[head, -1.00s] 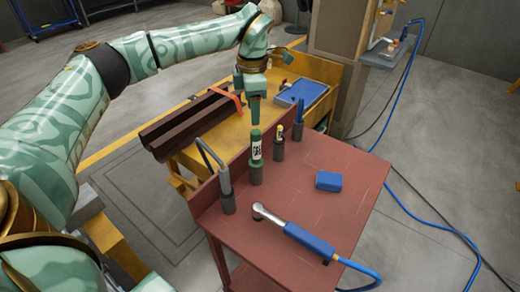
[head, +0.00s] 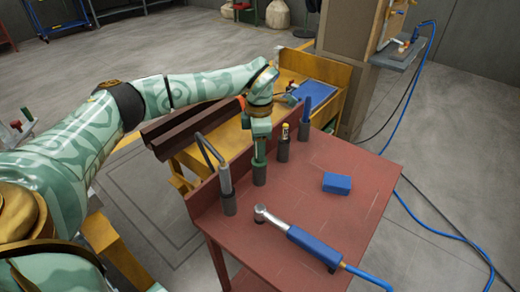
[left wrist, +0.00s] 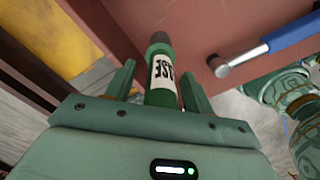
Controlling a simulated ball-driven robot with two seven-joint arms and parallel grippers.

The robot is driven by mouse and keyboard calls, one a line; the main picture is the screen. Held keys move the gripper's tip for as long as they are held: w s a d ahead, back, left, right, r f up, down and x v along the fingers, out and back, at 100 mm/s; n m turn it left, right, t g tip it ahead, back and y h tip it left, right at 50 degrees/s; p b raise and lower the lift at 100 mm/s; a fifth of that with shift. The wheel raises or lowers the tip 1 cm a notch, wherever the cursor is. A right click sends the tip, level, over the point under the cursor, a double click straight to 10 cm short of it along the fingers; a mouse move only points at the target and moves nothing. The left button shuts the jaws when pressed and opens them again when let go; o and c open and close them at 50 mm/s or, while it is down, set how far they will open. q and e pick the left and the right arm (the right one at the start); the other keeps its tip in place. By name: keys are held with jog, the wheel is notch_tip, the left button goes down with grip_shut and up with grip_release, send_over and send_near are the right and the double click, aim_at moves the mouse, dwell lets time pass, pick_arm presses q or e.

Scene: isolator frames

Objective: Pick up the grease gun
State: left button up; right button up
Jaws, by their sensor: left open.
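The grease gun (head: 259,153) is a green cylinder with a white lettered label, standing upright in a dark grey holder (head: 259,175) at the raised back edge of the red table. My left gripper (head: 259,140) has come down over it from above and hides its upper part in the head view. In the left wrist view, the grease gun (left wrist: 162,75) lies between the two green fingers of my left gripper (left wrist: 159,70). The fingers are open, with a gap visible on the left side. My right gripper does not show.
Beside it stand a grey hooked tool (head: 226,180), a yellow-topped tool (head: 284,143) and a blue tool (head: 304,126). Dark beams (head: 180,130) lie behind on the yellow bench.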

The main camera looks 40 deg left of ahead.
pick_arm(q)
jog(key=shift+r, duration=0.1)
grip_shut()
